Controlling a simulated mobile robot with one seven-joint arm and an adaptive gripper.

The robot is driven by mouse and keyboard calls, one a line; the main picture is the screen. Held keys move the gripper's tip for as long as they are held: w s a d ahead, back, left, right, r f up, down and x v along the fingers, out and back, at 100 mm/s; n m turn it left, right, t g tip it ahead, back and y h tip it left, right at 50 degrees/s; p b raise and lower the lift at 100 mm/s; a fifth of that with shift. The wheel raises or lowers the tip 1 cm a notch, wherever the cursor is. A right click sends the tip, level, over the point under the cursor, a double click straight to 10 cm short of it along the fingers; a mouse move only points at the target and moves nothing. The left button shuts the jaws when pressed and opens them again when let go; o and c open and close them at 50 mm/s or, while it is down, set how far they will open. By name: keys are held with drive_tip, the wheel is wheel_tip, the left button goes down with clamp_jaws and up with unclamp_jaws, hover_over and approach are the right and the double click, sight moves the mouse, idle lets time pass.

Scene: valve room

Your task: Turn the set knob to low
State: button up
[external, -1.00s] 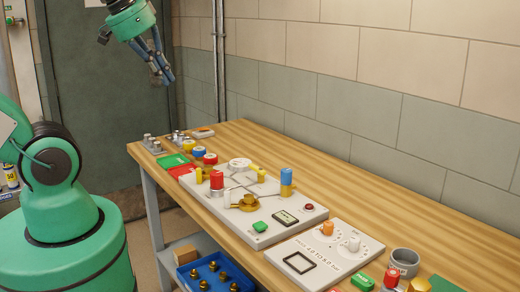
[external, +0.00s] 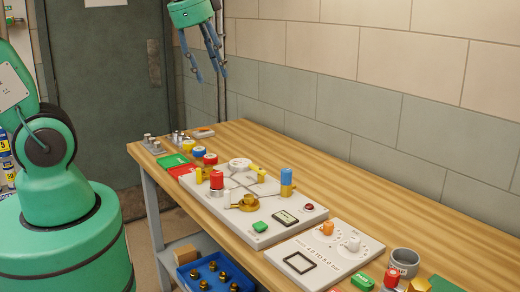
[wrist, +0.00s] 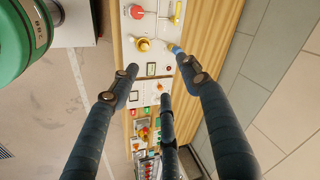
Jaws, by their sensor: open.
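A light grey panel (external: 298,245) near the front of the bench carries an orange knob (external: 327,229) and a white knob (external: 353,244), with a square black frame and printed range text. Which of these is the set knob, and its pointer position, are too small to tell. My gripper (external: 211,75) is open and empty, high above the far part of the bench, well away from both knobs. In the wrist view, its fingers (wrist: 156,72) are spread over the bench, and the knob panel shows small between them.
A larger valve board (external: 283,232) with a red knob (external: 217,180), a blue-topped valve (external: 286,177) and a brass valve lies behind the panel. A grey cup (external: 405,262) and a green block (external: 362,283) stand at the front right. A block wall runs along the right side.

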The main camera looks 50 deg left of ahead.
drive_tip(key=w+d+f+m+g+p, duration=0.25)
drive_tip(key=w+f+m+p, duration=0.3)
drive_tip(key=w+m, duration=0.5)
drive_tip(key=m+g+p, duration=0.1)
drive_tip(key=m+p, duration=0.2)
drive_tip(key=m, duration=0.5)
hover_over(286, 170)
wheel_tip(286, 170, down, 13)
drive_tip(key=shift+d+f, duration=0.1)
drive_tip(key=shift+f, duration=0.35)
drive_tip(key=shift+f, duration=0.1)
drive_tip(key=shift+f+p, duration=0.5)
drive_tip(key=shift+f, duration=6.3)
drive_tip(key=c, duration=1.1)
drive_tip(key=shift+c, duration=0.2)
